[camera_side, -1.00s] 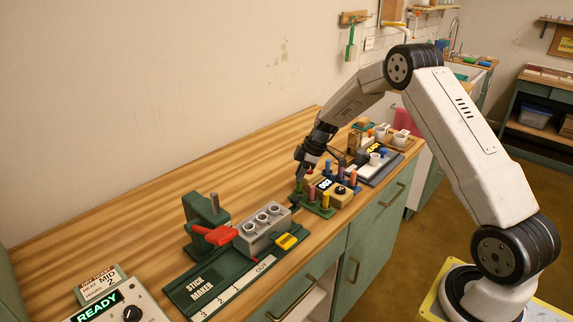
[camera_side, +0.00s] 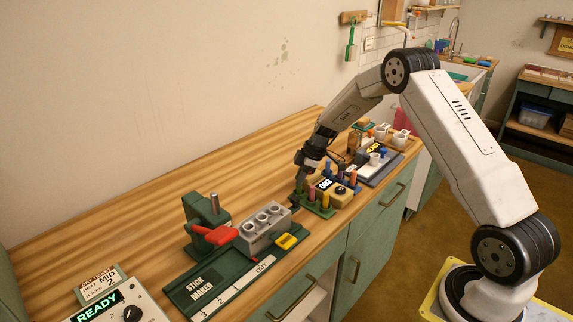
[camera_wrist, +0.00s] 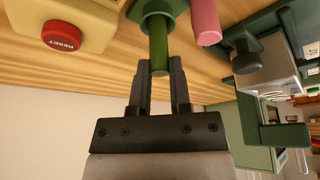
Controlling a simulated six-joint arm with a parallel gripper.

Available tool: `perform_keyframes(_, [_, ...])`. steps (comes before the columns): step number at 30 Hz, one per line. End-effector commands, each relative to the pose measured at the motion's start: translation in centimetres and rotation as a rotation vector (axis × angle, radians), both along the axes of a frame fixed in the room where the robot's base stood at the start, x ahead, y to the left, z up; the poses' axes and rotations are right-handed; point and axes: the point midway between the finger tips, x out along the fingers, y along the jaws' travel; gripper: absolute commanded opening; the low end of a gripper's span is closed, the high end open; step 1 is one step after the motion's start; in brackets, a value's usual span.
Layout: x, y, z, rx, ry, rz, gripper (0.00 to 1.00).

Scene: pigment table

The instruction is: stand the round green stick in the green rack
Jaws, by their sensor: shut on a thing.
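The round green stick (camera_wrist: 158,42) is between my gripper's fingertips (camera_wrist: 160,66) in the wrist view, and my gripper is shut on it. Its far end sits within a round green socket of the green rack (camera_wrist: 146,8). How deep it goes in cannot be told. In the side view my gripper (camera_side: 299,185) is at the left corner of the green rack (camera_side: 320,211), low over it. The stick is hard to make out there.
A pink stick (camera_wrist: 205,22) stands close beside the green one. A yellowish device with a red reset button (camera_wrist: 61,35) is near the rack. The grey mould block (camera_side: 263,229) and stick maker (camera_side: 200,285) lie to the left. The counter behind is clear.

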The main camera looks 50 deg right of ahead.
Motion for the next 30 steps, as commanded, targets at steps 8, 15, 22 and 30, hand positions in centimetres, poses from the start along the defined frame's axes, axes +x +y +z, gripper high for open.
perform_keyframes(8, [-0.01,0.01,0.02,0.000,0.000,0.000,0.00])
perform_keyframes(15, [-0.01,0.01,0.03,0.000,0.000,0.000,0.56])
perform_keyframes(22, [-0.01,0.01,0.03,0.000,0.000,0.000,0.65])
perform_keyframes(30, [0.00,-0.01,0.38,0.000,0.000,0.000,0.65])
